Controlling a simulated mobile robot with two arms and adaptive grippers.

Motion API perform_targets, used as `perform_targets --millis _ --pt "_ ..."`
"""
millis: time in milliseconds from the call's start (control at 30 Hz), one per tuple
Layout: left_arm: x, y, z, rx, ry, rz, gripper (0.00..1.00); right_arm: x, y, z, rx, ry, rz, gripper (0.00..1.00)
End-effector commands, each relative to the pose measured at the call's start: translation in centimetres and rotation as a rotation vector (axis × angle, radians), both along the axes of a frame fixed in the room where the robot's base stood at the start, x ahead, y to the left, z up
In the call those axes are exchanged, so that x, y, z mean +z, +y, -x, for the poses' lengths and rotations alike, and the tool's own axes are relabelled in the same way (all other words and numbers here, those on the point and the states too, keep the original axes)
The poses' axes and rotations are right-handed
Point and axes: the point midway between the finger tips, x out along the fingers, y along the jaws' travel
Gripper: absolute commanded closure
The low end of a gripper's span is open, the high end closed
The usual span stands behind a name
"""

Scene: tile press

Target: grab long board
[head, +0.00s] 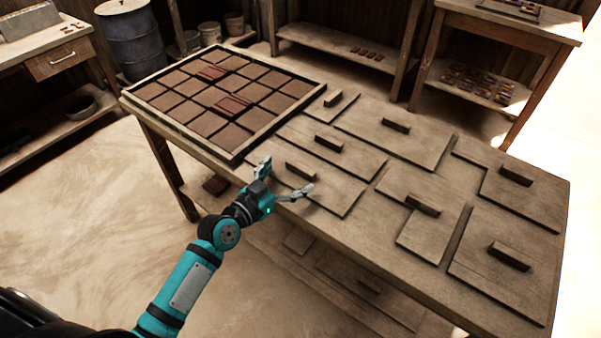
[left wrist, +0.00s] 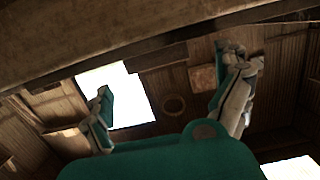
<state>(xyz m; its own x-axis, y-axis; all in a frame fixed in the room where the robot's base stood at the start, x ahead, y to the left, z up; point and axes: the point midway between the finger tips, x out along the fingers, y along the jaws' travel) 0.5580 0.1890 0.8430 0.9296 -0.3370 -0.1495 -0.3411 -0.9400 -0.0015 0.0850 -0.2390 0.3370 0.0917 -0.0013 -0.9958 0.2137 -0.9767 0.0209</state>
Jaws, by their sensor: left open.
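Several flat wooden boards with block handles lie on the wooden table (head: 388,286) in the head view. A long board (head: 425,146) with a handle (head: 396,125) lies toward the far edge. I cannot tell for certain which one the task calls the long board. Another board (head: 335,195) with a handle (head: 300,171) lies at the near edge. My left gripper (head: 287,178) is open and empty by that edge, close to this nearer board. Its spread fingers also show in the left wrist view (left wrist: 167,70), with nothing between them. My right gripper is not in view.
A framed tray (head: 237,152) of brown tiles stands on the table's left end. A lower shelf (head: 290,262) with boards is under the table. Side tables (head: 500,25) and a blue barrel (head: 137,45) stand behind. The floor at left is mostly clear.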

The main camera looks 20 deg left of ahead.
Motion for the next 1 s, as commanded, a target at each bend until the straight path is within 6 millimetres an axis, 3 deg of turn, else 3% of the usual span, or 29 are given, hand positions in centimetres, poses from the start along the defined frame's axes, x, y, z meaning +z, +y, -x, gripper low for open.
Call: perform_targets --millis 233,533,1000 --pt "-0.4 -1.5 -3.3 0.000 0.000 0.003 0.00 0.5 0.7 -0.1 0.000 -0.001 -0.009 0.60" --pt "-0.5 -1.7 -3.9 0.000 0.000 0.001 0.00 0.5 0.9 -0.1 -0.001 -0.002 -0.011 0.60" --pt "-0.5 -1.7 -3.8 0.000 0.000 0.001 0.60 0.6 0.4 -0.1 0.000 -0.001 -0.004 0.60"
